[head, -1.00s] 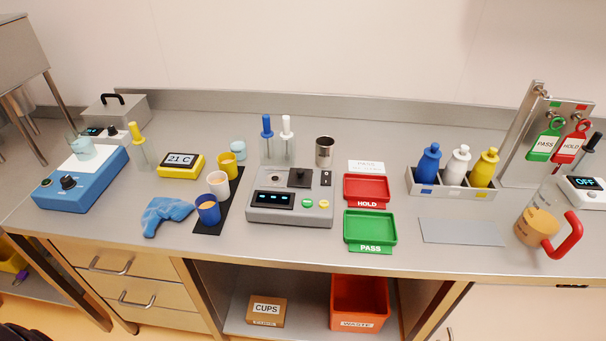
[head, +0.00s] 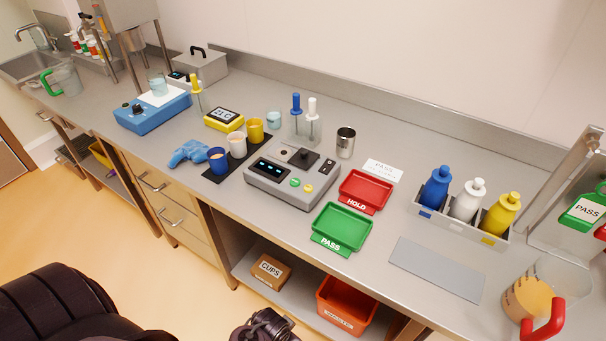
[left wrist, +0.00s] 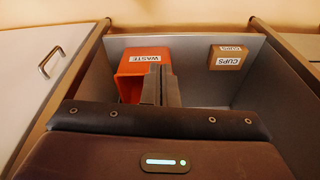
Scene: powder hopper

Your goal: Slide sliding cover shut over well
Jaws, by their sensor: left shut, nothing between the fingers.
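The grey instrument (head: 268,186) stands mid-bench, with a lit display and two buttons on its front. The sliding cover (head: 303,157), a dark square plate with a knob, sits on its top. A small round well (head: 284,152) shows uncovered to the left of the cover. My left gripper (left wrist: 160,86) shows in the left wrist view, fingers together and empty. It is in front of the open shelf below the bench, apart from the instrument. Dark parts of mine show at the bottom of the head view. My right gripper is not in view.
Green PASS tray (head: 342,227) and red HOLD tray (head: 366,190) stand right of the instrument, a steel cup (head: 345,142) behind it. A black mat with cups lies left. Below are an orange waste bin (left wrist: 130,82) and a cups box (left wrist: 228,58).

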